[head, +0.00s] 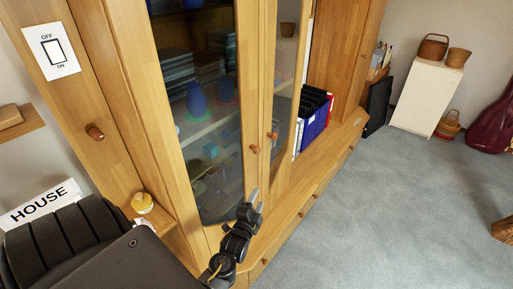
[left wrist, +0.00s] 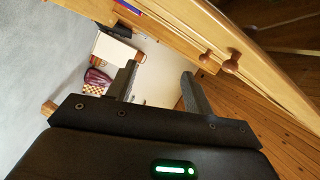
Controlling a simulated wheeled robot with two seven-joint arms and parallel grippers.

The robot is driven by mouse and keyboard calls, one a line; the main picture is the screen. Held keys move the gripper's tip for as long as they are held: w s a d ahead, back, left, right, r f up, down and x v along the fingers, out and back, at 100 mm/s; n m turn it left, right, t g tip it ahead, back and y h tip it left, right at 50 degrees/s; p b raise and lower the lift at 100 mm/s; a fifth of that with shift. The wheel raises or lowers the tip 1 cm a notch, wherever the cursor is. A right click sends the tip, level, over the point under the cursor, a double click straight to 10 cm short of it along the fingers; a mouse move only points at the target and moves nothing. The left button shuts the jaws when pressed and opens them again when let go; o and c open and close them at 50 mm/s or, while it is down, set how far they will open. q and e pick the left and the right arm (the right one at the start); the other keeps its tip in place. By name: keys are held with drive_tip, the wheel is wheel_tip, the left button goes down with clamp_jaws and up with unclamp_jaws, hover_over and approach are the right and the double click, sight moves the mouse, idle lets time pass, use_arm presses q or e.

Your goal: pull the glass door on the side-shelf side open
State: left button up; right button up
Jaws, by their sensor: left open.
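The timber cabinet has a wide glass door (head: 208,110) in the head view, with a round wooden knob (head: 254,149) on its right stile. A narrower-looking glass door (head: 288,55) stands to its right with its own knob (head: 273,136). The wide door looks shut. My left gripper (head: 254,199) is open and empty, below the wide door's knob and apart from it. In the left wrist view, my gripper's fingers (left wrist: 158,75) are spread, with two wooden knobs (left wrist: 231,66) to their upper right, outside the jaws. My right gripper is not in view.
Binders (head: 313,115) stand right of the doors. The grey carpet (head: 400,200) is clear in front.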

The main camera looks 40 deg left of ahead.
sight(257, 151)
use_arm(q)
drive_tip(key=a+r+t+y, duration=0.2)
drive_tip(key=a+r+y, duration=0.1)
drive_tip(key=r, duration=0.9)
drive_tip(key=shift+m, duration=0.4)
drive_tip(key=p+x, duration=0.1)
drive_tip(key=x, duration=0.2)
drive_tip(key=p+x, duration=0.1)
drive_tip(key=x, duration=0.3)
drive_tip(key=p+x, duration=0.1)
drive_tip(key=x, duration=0.2)
drive_tip(key=shift+w+a+f, duration=0.2)
drive_tip(key=shift+w+a, duration=0.05)
drive_tip(key=shift+a, duration=0.05)
clamp_jaws()
